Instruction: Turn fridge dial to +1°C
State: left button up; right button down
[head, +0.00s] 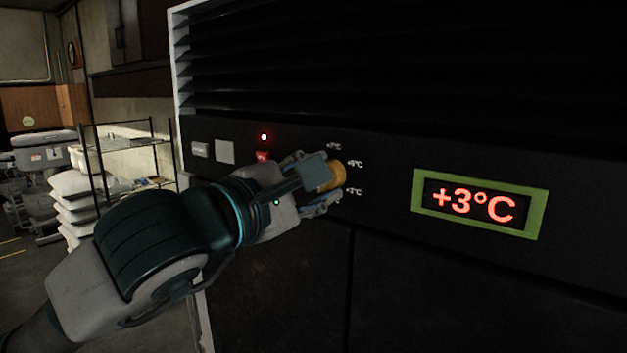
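The fridge (480,275) is a large dark unit that fills the right of the head view. Its dial (336,175) is orange-yellow and sits on the control panel, with small white temperature labels (354,163) around it. The green-framed display (479,204) reads +3°C in red. My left gripper (325,178) is at the dial, with a finger above it and a finger below it. The fingers appear to be around the dial, which they partly cover. I cannot tell whether they press on it. My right gripper is not in view.
A red light (264,137), a red switch (262,156) and a pale square (225,152) are on the panel left of the dial. Slatted vents (400,75) run above. A wire shelf (125,155) and stacked white sacks (78,200) stand at the left.

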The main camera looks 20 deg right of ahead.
pick_arm(q)
jog(key=shift+a+r, duration=0.1)
jog(key=shift+r, duration=0.05)
jog(key=o, duration=0.9)
jog(key=shift+w, duration=0.1)
jog(key=shift+o, duration=1.2)
jog(key=shift+w, duration=0.1)
jog(key=shift+w+d+f, duration=0.1)
jog(key=shift+d+f, duration=0.1)
jog(key=shift+d, duration=0.25)
jog(key=v, duration=1.2)
jog(key=shift+a, duration=0.2)
jog(key=shift+w+d+f, duration=0.1)
jog(key=shift+w+d, duration=0.05)
jog(key=shift+d, duration=0.05)
